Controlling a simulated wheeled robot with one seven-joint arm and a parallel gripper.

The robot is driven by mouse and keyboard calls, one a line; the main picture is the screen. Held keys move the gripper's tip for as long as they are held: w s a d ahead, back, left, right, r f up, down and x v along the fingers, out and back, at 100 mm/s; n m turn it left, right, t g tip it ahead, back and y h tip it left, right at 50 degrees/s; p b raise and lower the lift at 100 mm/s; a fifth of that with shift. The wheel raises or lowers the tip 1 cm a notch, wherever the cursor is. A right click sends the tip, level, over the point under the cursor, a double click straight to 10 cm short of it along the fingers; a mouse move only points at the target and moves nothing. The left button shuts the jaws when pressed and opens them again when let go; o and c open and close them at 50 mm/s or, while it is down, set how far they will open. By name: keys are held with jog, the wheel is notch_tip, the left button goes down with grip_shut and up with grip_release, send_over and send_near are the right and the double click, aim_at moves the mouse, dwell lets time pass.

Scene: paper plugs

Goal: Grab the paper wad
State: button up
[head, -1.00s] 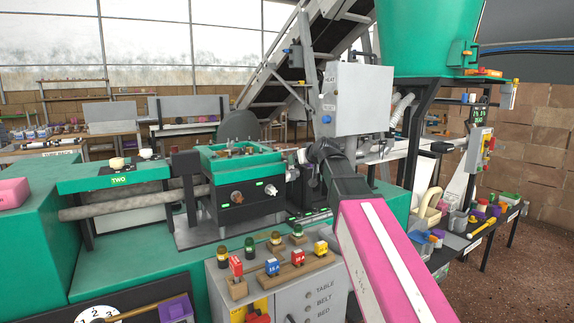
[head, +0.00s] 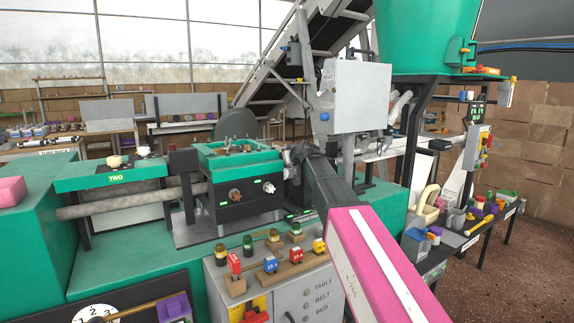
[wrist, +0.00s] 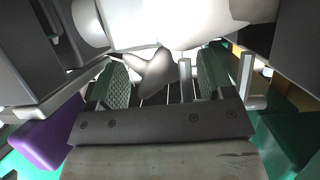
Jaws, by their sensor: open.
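A grey, crumpled lump that looks like the paper wad (wrist: 153,74) shows in the wrist view, with pointed folds. It lies at the far end of the gap between my fingers. My gripper (wrist: 162,66) is open, with one green-padded finger on each side of the wad. Whether either pad touches it I cannot tell. In the head view my gripper (head: 300,156) is a dark shape at the right side of the green-topped machine block (head: 237,160). The wad cannot be made out there; my gripper and arm cover that spot.
White rounded parts (wrist: 215,22) lie just beyond the fingertips in the wrist view. Dark bars run beneath the wad. A purple block (wrist: 42,140) is at lower left. In the head view a grey control box (head: 357,97) stands close behind my arm, and a button panel (head: 275,285) is in front.

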jog(key=shift+w+a, duration=0.1)
jog(key=c, duration=1)
